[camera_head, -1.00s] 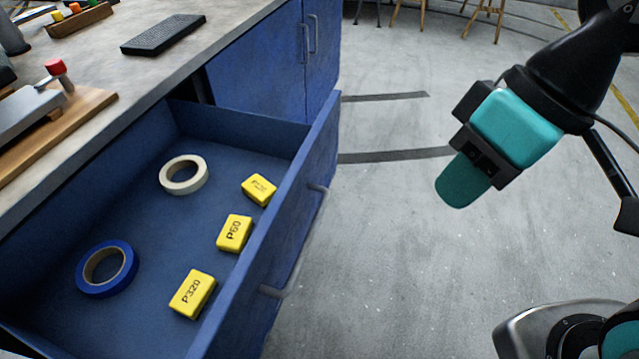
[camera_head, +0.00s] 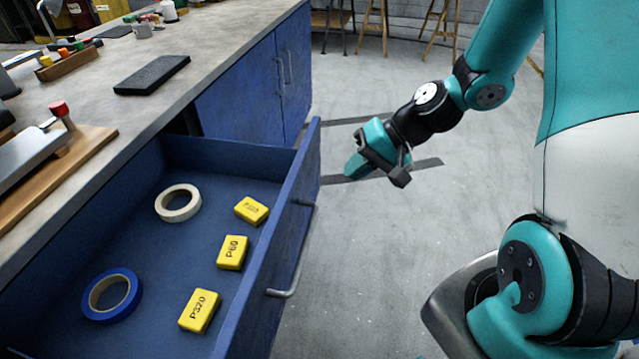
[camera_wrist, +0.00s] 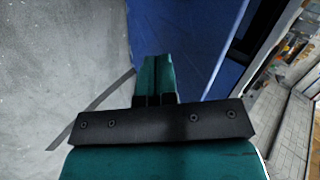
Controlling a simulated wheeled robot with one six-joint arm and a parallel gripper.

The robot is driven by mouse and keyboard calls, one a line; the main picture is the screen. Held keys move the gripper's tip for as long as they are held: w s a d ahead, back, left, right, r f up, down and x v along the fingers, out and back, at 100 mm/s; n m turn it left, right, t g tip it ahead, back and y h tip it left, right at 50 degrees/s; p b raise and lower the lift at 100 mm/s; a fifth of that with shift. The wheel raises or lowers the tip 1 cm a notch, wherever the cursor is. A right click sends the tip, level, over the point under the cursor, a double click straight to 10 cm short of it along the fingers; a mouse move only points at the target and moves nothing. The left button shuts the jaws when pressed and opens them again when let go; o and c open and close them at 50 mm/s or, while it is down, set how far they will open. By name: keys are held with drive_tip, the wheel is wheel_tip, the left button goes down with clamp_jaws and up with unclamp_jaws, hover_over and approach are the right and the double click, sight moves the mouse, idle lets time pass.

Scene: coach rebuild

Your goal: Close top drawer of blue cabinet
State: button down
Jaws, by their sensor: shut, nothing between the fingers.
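The blue cabinet (camera_head: 242,88) stands at the left under a grey worktop. Its top drawer (camera_head: 297,197) is pulled out, with a grey bar handle (camera_head: 300,250) on its front. In the drawer lie a white tape roll (camera_head: 163,203), a blue tape roll (camera_head: 133,298) and yellow sanding blocks (camera_head: 232,252). My gripper (camera_head: 354,168) is shut and empty, to the right of the drawer front and apart from it in the head view. In the wrist view my shut teal fingers (camera_wrist: 155,78) point toward a blue cabinet surface (camera_wrist: 190,35).
The worktop (camera_head: 95,110) holds a black pad (camera_head: 152,75), a wooden board (camera_head: 75,160) with a red-knobbed tool, and a wooden tray (camera_head: 68,66). Wooden stools (camera_head: 372,30) stand at the back. The grey floor right of the drawer is clear.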

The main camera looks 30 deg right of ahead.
drive_tip(key=d+f+m+t, duration=0.2)
drive_tip(key=d+f+m, duration=0.1)
drive_tip(key=d+f, duration=0.15)
approach(311, 194)
drive_tip(key=shift+m, duration=0.3)
drive_tip(key=x, duration=0.5)
drive_tip(key=shift+s+f+p, duration=0.15)
drive_tip(key=shift+f+p, duration=0.15)
drive_tip(key=shift+f, duration=0.15)
drive_tip(key=shift+w+a+f, duration=0.1)
drive_tip(key=shift+w+a, duration=0.4)
